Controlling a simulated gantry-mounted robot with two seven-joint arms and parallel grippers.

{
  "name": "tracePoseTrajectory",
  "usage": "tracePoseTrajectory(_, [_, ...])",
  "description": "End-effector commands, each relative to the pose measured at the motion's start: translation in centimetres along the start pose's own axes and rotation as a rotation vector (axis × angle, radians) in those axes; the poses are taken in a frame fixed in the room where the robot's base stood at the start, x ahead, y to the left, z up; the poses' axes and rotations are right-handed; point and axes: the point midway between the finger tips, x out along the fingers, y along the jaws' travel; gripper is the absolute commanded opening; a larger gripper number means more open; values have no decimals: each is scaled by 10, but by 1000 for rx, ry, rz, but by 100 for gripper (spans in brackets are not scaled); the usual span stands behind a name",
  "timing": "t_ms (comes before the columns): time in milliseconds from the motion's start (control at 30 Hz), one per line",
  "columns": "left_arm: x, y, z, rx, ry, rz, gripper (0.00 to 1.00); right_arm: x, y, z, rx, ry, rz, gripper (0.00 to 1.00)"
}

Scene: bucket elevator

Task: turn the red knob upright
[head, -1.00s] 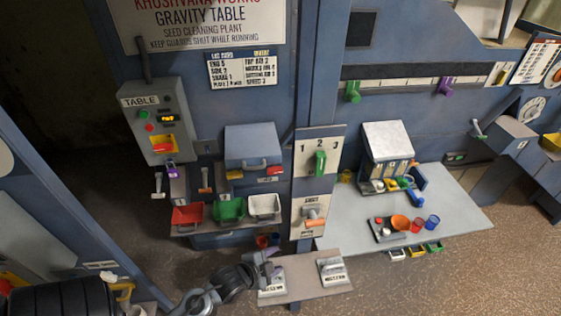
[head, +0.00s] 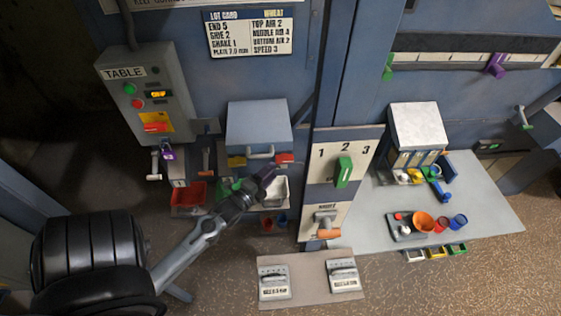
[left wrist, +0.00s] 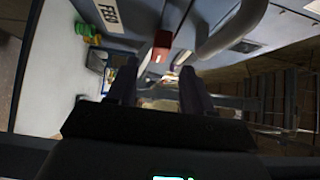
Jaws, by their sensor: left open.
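The red knob (head: 155,127) sits on a yellow plate on the grey TABLE control box at the left in the head view. Its bar looks to lie roughly level. My left gripper (head: 267,177) has dark purple fingers and is in front of the bins, to the right of and below the knob, well apart from it. It is open and empty. In the left wrist view its two fingers (left wrist: 158,85) stand apart. A red block (left wrist: 162,44) shows beyond them; I cannot tell what it is. My right gripper is not in view.
A panel with a green lever (head: 343,172) is to the right. A purple-handled lever (head: 167,152) hangs below the control box.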

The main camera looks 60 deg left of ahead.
Motion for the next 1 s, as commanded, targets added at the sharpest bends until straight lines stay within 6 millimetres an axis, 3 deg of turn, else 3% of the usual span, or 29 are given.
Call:
tracePoseTrajectory(200, [35,-2,0,-2,0,-1,51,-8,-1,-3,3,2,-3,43])
tracePoseTrajectory(400, [54,-1,0,-1,0,1,51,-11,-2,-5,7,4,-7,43])
tracePoseTrajectory(800, [59,0,0,-1,0,1,51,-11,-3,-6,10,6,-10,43])
tracePoseTrajectory(833, [59,0,0,-1,0,1,50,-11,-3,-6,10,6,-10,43])
tracePoseTrajectory(1000, [59,0,0,-2,0,1,24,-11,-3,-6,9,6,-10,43])
